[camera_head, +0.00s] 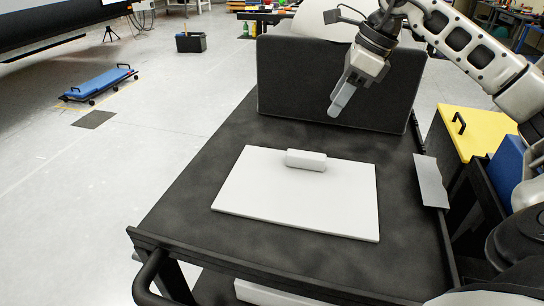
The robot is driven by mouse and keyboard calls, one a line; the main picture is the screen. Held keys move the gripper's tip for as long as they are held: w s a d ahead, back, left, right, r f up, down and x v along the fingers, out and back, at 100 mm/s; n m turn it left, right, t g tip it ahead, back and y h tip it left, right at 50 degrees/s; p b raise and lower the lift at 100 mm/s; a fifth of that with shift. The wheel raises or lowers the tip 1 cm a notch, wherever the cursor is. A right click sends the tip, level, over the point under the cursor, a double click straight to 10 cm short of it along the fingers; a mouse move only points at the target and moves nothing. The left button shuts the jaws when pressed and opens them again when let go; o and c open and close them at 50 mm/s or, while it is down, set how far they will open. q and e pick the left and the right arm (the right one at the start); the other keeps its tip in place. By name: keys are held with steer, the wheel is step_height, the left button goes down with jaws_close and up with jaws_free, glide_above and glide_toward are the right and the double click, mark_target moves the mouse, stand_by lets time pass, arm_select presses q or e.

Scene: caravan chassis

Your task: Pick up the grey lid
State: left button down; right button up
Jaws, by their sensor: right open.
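The grey lid (300,200) is a flat, pale grey rectangular panel lying on the dark cart top (200,205). A small pale block (306,160), which looks like its handle, sits near its far edge. My right gripper (342,98) is raised beyond the lid, in front of a dark upright panel, with its fingers pointing down. It is open, empty and apart from the lid. The gap between its fingers is hard to see from this angle. My left gripper is not in view.
The dark upright panel (290,75) stands at the cart's far end. A thin grey plate (430,180) lies at the cart's right edge. A yellow-topped box (480,130) and a blue box (507,165) stand at the right. The cart top around the lid is clear.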

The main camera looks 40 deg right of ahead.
glide_above(310, 154)
steer(key=s, duration=0.1)
steer(key=f, duration=0.5)
steer(key=d+f, duration=0.1)
steer(key=f, duration=0.2)
steer(key=shift+s+f, duration=0.1)
steer(key=shift+f, duration=0.25)
steer(key=shift+s+p+x, duration=0.15)
steer(key=shift+x, duration=1.4)
steer(key=shift+s+p+x, duration=0.1)
steer(key=shift+p+x, duration=0.05)
steer(key=shift+x, duration=1.4)
steer(key=shift+d+f, duration=0.1)
steer(key=shift+d, duration=0.05)
jaws_close()
